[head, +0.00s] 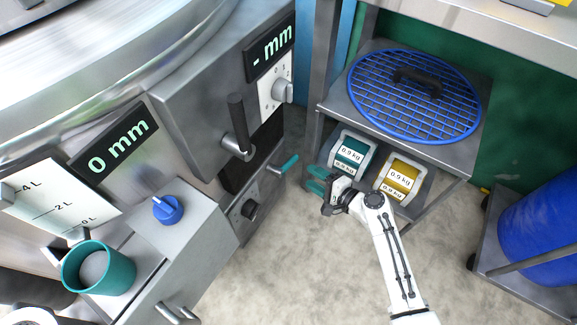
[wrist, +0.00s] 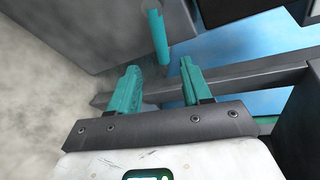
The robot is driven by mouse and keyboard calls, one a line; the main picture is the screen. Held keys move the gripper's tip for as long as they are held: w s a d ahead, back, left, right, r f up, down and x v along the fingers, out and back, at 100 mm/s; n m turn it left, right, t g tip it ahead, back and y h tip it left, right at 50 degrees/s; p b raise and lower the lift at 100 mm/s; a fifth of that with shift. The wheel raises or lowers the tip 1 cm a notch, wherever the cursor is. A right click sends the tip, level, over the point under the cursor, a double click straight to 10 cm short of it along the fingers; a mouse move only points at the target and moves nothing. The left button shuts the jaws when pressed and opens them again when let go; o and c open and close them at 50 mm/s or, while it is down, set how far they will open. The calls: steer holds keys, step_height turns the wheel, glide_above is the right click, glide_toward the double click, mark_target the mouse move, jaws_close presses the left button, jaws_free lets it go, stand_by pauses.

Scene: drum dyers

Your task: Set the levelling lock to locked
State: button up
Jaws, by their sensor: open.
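A teal-handled lever (head: 284,164) sticks out to the right from the lower grey panel (head: 258,202) of the machine. A black round knob (head: 249,210) sits on the same panel. I cannot read a label that tells which one is the levelling lock. My gripper (head: 317,180) has teal fingers, is open and empty, and is right of the lever, apart from it. In the wrist view the teal handle (wrist: 158,38) hangs beyond the gap between my open fingertips (wrist: 160,78).
A grey shelf cart (head: 330,104) holds a blue wire grid (head: 440,115) above, and teal (head: 351,152) and yellow (head: 400,176) 0.9 kg containers below. A black upright handle (head: 238,122) juts from the machine. Floor (head: 310,260) is free in front.

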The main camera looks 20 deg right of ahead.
mark_target(292, 164)
steer(key=b+x, duration=0.3)
steer(key=x, duration=0.6)
steer(key=shift+w+a+f+b, duration=0.1)
steer(key=shift+w+f+b, duration=0.05)
steer(key=shift+w+b, duration=0.2)
steer(key=shift+w+a, duration=0.2)
steer(key=shift+w, duration=0.3)
steer(key=shift+c, duration=0.2)
steer(key=shift+f, duration=0.1)
jaws_close()
